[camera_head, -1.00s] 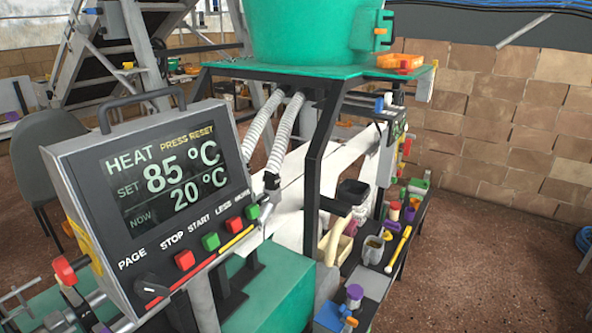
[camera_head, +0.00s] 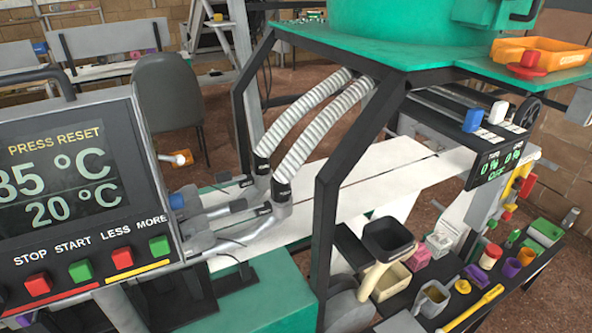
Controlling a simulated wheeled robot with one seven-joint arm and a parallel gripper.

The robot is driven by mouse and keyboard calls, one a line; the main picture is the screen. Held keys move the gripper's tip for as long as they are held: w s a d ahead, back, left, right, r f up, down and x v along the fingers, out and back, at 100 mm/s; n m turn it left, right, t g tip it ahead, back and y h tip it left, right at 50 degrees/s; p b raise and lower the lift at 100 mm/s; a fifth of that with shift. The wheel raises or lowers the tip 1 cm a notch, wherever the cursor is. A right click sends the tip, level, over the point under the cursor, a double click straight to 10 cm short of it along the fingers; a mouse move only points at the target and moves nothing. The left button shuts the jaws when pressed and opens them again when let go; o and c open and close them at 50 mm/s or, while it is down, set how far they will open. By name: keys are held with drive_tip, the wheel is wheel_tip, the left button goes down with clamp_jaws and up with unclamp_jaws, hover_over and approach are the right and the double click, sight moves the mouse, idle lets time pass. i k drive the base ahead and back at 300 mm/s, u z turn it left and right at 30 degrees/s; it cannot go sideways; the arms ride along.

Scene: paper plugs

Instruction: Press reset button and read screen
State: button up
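The control box with its dark screen (camera_head: 60,170) stands at the left, cut off by the picture edge. The screen reads "PRESS RESET", "85 °C" with its first digit partly cut, and "20 °C". Below it are a red STOP button (camera_head: 38,284), a green START button (camera_head: 81,271), a red LESS button (camera_head: 122,258) and a green MORE button (camera_head: 159,245). No button labelled reset shows. A second small panel (camera_head: 500,162) at the right has green readings with "%" signs, too small to read fully. My gripper is not in view.
A black and green frame (camera_head: 335,170) with two ribbed hoses (camera_head: 320,125) stands in the middle. A shelf at the lower right holds a black bin (camera_head: 388,240), a yellow-handled tool (camera_head: 475,306) and several cups. A grey chair (camera_head: 168,95) stands behind.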

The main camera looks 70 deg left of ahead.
sight(176, 201)
drive_tip(key=i, duration=1.25)
drive_tip(key=u, duration=4.1)
